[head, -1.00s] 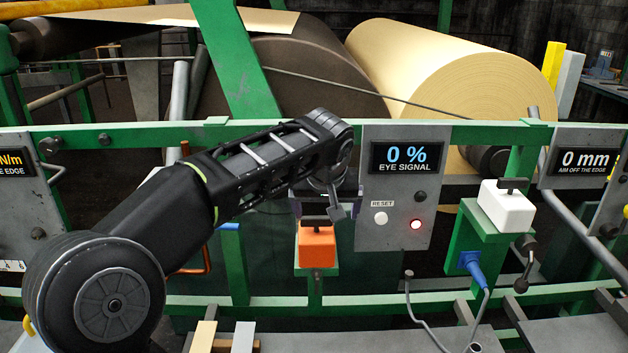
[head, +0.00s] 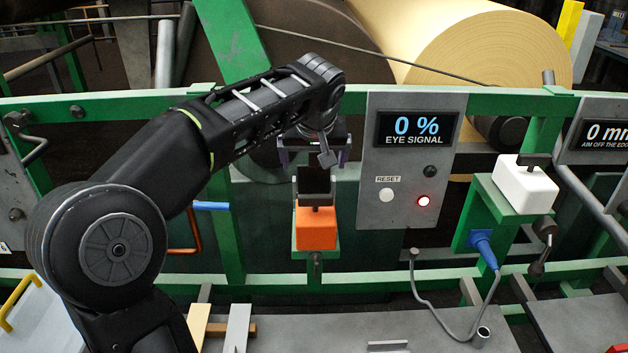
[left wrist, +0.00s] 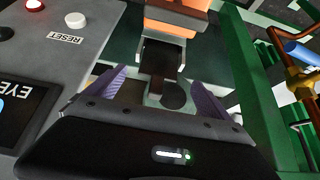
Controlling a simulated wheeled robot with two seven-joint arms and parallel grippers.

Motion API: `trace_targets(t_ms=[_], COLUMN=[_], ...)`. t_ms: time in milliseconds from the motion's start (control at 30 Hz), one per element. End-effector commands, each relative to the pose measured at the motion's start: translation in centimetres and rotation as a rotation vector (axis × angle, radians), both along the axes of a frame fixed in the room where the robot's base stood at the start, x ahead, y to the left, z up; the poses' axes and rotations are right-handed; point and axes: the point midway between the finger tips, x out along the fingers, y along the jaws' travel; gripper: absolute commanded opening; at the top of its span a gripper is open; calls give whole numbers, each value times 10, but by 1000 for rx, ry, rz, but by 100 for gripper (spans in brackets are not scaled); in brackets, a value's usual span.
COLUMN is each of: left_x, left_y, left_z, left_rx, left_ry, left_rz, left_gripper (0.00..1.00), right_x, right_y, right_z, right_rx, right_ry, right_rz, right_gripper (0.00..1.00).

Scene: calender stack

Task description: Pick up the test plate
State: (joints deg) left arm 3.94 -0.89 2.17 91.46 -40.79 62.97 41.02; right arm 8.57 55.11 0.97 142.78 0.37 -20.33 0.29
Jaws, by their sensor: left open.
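No part is marked as the test plate. An orange block (head: 316,229) with a dark upright piece (head: 314,181) above it sits on a small green bracket below the rail. My left gripper (head: 314,163) is open just above this dark piece, its purple fingers apart on either side. In the left wrist view the open gripper (left wrist: 158,82) has the dark piece (left wrist: 160,59) between its fingertips, with no clear contact, and the orange block (left wrist: 176,22) beyond. I cannot tell whether the dark piece is joined to the block. My right gripper is out of view.
A grey panel (head: 404,170) reading 0 % eye signal stands close right of the gripper. A white block (head: 525,189) sits on a green bracket farther right. A beige strip (head: 198,324) and a grey strip (head: 238,327) lie at the bottom. A green post stands left.

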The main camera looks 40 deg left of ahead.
Motion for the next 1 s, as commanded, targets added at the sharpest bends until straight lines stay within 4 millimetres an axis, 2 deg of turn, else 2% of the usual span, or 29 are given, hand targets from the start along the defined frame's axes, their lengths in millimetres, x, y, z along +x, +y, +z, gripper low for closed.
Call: trace_targets(t_ms=[333,700,1000], left_x=[2,24,27], left_y=[1,17,19], left_z=[-3,-41,-44], left_rx=[0,0,0], left_ry=[0,1,-1], left_rz=[0,1,-1], left_gripper=[93,93,93], right_x=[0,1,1], right_y=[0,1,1], right_z=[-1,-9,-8], right_rx=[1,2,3], right_ry=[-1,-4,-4], right_rz=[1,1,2], right_gripper=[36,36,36])
